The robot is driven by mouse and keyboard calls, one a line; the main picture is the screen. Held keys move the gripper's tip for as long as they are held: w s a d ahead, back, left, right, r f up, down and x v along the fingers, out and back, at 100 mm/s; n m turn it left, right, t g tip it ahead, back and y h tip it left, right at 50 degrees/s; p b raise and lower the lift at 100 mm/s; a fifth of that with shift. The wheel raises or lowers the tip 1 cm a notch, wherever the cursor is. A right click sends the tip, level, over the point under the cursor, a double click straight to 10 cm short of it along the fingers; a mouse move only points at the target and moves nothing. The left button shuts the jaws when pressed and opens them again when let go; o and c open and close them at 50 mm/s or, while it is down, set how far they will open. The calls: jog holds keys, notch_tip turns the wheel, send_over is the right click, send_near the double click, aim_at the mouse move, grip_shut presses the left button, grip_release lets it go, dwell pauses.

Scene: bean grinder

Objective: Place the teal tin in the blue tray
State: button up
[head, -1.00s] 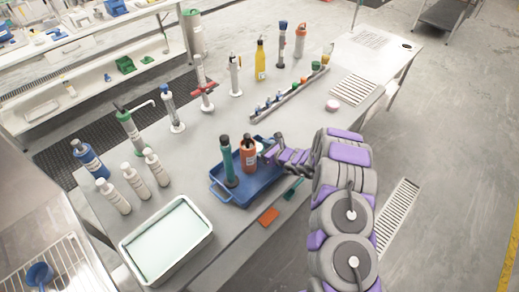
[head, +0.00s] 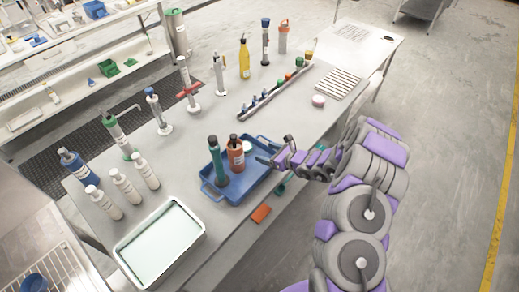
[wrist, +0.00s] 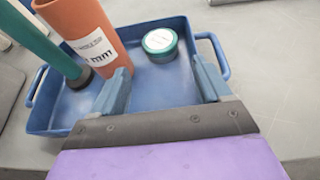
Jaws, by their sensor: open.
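The teal tin (wrist: 160,44), with a white lid, stands upright on the floor of the blue tray (wrist: 75,105), near its far wall in the wrist view. In the head view its pale lid (head: 247,147) shows inside the blue tray (head: 209,188), beside the orange bottle. My gripper (wrist: 160,75) is open and empty. Its fingers point toward the tin, with a gap between them and the tin. In the head view my gripper (head: 272,156) is at the right side of the tray.
An orange bottle (head: 236,155) and a green bottle (head: 217,165) stand in the tray. A white basin (head: 160,245) is at the lower left, and an orange block (head: 261,212) lies near the table edge. A vial rack (head: 270,92) stands farther back.

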jog(key=shift+s+d+r, duration=0.1)
jog(key=shift+s+r, duration=0.15)
jog(key=shift+s, duration=0.1)
jog(key=s+a+r+n+g+y, duration=0.1)
jog(key=s+a+r+n+g, duration=0.2)
jog(key=r, duration=0.4)
jog(key=s+a+r+n+g+y, duration=0.1)
jog(key=s+a+r+n+y, duration=0.2)
jog(key=r, duration=0.4)
jog(key=s+a+r+n+g+h, duration=0.1)
jog(key=s+a+r+n+g, duration=0.15)
jog(key=s+r+n, duration=0.4)
jog(key=s+a+r+n+g+h, duration=0.1)
jog(key=s+r+n+g, duration=0.25)
jog(key=s, duration=0.55)
jog(key=s+d+r+n+g+h, duration=0.15)
jog(key=s+d+n+h, duration=0.4)
jog(key=s, duration=0.65)
jog(key=s+d+r+n+t+h, duration=0.1)
jog(key=s+d+n+h, duration=0.1)
jog(key=s+d, duration=0.4)
jog(key=s+d+n+h, duration=0.2)
jog(key=s+d+h, duration=0.3)
jog(key=d, duration=0.6)
jog(key=shift+s+r+t, duration=0.35)
jog(key=shift+s+r, duration=0.05)
jog(key=shift+s, duration=0.4)
